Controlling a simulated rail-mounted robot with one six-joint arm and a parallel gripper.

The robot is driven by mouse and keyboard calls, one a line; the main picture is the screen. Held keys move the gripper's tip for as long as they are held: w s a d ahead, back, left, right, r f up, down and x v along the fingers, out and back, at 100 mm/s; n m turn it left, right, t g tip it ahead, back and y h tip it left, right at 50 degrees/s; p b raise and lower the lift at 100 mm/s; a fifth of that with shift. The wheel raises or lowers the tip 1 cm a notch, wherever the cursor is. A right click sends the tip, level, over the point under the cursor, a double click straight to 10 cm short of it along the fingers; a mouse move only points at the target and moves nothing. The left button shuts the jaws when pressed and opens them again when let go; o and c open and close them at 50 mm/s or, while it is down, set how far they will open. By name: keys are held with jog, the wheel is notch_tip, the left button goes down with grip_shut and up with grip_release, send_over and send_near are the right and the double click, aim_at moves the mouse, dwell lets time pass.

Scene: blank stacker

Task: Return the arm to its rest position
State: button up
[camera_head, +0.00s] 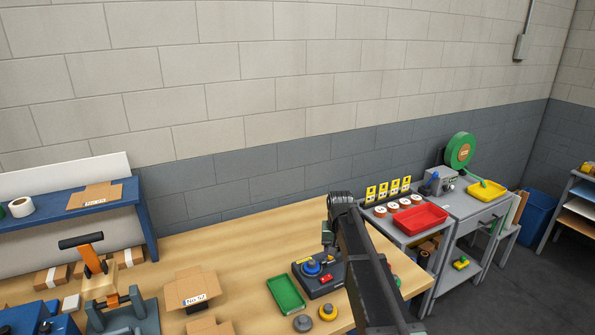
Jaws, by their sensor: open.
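My arm rises from the bottom right and stretches over the wooden bench (225,243). Its dark links hide part of the bench's right side. My gripper (328,250) hangs down from the wrist, just above or behind a dark control box (321,283) with a blue knob (312,267) and a red button. The gripper is small here and partly covered by the arm. It appears open, with nothing seen in it. I cannot tell whether it touches the box.
A green tray (286,294), a grey knob and a yellow knob lie near the box. An open carton (192,290) and an orange-handled press (91,258) stand left. A grey cart with a red tray (419,218) stands right, beside another with a green reel (459,151).

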jog(key=s+f+n+b, duration=0.1)
jog(key=s, duration=1.2)
jog(key=s+f+b, duration=0.2)
jog(key=s, duration=1.1)
jog(key=shift+s+a+f+n, duration=0.2)
jog(key=shift+s+f+n, duration=0.1)
jog(key=shift+s+n, duration=0.1)
